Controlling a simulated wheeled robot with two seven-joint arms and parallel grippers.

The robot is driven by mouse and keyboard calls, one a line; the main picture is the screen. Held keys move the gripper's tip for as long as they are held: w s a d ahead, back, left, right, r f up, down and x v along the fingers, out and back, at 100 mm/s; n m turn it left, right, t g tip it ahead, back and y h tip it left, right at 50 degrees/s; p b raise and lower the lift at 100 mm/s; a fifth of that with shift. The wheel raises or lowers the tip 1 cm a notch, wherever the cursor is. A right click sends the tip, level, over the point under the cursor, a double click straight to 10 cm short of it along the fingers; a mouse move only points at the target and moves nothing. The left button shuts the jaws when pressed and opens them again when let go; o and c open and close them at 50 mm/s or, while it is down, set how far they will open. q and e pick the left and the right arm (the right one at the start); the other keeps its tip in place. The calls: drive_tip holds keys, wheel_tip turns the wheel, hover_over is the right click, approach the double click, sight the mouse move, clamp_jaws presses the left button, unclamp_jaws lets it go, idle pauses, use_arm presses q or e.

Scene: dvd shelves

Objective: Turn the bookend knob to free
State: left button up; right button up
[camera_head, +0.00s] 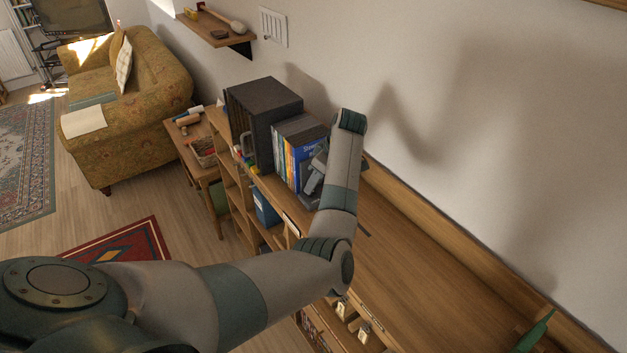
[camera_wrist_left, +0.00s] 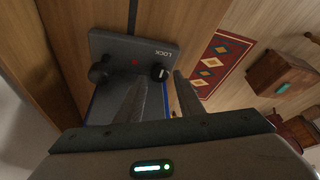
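The dark grey bookend (camera_wrist_left: 125,50) shows in the left wrist view, with the word LOCK and a small red mark on its face. A round knob (camera_wrist_left: 160,72) with a pale line sits at its right side, and a darker round knob (camera_wrist_left: 98,73) sits at its left. My left gripper (camera_wrist_left: 157,80) is open, its two fingers apart, with the LOCK-side knob between or just beyond the fingertips. I cannot tell whether they touch. In the head view my left forearm hides most of the gripper and bookend beside the row of DVDs (camera_head: 295,155). My right gripper is out of view.
A large black box (camera_head: 262,115) stands left of the DVDs on the wooden shelf unit (camera_head: 400,260). The shelf top to the right is mostly clear, with a green object (camera_head: 535,332) at its end. The wall (camera_head: 480,130) rises close behind.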

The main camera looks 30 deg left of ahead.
use_arm(q)
drive_tip(key=shift+x, duration=1.1)
drive_tip(key=c, duration=0.8)
drive_tip(key=shift+m, duration=0.3)
drive_tip(key=m, duration=0.2)
drive_tip(key=m+t, duration=0.1)
drive_tip(key=m, duration=0.1)
drive_tip(key=m+t, duration=0.1)
drive_tip(key=shift+s+a+m, duration=0.15)
drive_tip(key=shift+s+m, duration=0.2)
drive_tip(key=shift+m, duration=0.05)
drive_tip(key=m+t+h, duration=0.1)
drive_tip(key=m, duration=0.1)
drive_tip(key=m+t+h, duration=0.1)
drive_tip(key=m, duration=0.2)
drive_tip(key=shift+s+a+m, duration=0.1)
drive_tip(key=shift+a+m, duration=0.1)
drive_tip(key=shift+m, duration=0.1)
